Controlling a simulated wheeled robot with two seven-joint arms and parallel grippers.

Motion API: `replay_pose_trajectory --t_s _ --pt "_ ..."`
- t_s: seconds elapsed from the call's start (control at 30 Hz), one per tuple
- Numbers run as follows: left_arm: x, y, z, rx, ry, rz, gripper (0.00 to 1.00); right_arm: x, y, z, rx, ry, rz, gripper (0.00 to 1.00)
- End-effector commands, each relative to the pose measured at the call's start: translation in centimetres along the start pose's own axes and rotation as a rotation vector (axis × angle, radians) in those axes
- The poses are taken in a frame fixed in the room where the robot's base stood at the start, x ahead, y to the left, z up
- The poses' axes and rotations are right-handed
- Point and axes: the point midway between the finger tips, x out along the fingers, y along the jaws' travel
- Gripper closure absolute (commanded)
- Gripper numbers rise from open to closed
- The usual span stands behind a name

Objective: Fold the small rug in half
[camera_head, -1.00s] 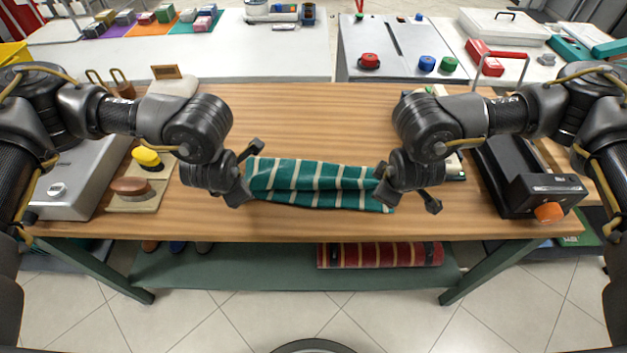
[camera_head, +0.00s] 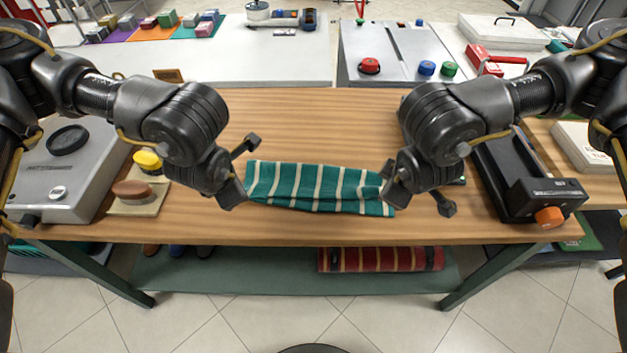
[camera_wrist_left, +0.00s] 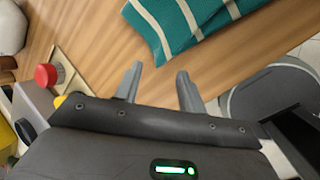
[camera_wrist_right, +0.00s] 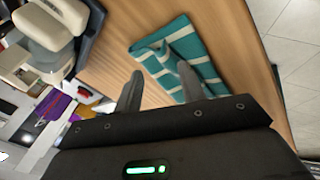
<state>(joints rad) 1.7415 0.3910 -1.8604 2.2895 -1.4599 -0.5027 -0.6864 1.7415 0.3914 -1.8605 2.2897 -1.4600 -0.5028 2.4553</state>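The small rug (camera_head: 318,190) is green with cream stripes. It lies on the wooden table in front of me as a narrow strip, folded over, with its right end slightly uneven. My left gripper (camera_head: 243,172) is at the rug's left end; in the left wrist view its fingers (camera_wrist_left: 158,88) are apart, with bare table between them and the rug (camera_wrist_left: 190,22) just beyond. My right gripper (camera_head: 418,188) is at the rug's right end; in the right wrist view its fingers (camera_wrist_right: 160,85) are apart and the rug (camera_wrist_right: 178,52) lies beyond and beside them. Neither holds the rug.
A black device with an orange knob (camera_head: 530,190) stands on the right. A rolled red rug (camera_head: 380,259) lies on the lower shelf. The table behind the rug is clear.

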Motion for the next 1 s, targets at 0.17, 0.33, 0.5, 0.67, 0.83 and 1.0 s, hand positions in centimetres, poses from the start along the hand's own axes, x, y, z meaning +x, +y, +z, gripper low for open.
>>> replay_pose_trajectory --t_s 0.17,0.33,0.5,0.67,0.83,1.0 --pt "-3.1 -0.4 -0.2 0.006 -0.002 0.004 0.6 -3.1 -0.4 0.2 -0.006 0.002 0.004 0.6" --pt "-5.2 -0.8 -0.5 0.002 0.0 0.002 0.6 -5.2 -0.8 0.5 -0.002 0.0 0.002 0.6" --pt "-5.7 -0.9 -0.6 -0.001 0.002 0.001 0.6 -5.7 -0.9 0.6 0.001 -0.002 0.001 0.6" --pt "-5.7 -0.9 -0.6 -0.001 0.002 0.0 0.6 -5.7 -0.9 0.6 0.001 -0.002 0.0 0.6" --pt "-5.5 -0.7 -0.4 0.003 -0.002 -0.002 0.82 -5.5 -0.9 0.2 -0.005 0.003 -0.002 0.82" --pt "-4.4 0.2 0.4 0.037 -0.026 -0.01 1.0 -4.4 -0.7 -2.0 -0.04 0.028 -0.009 1.0"
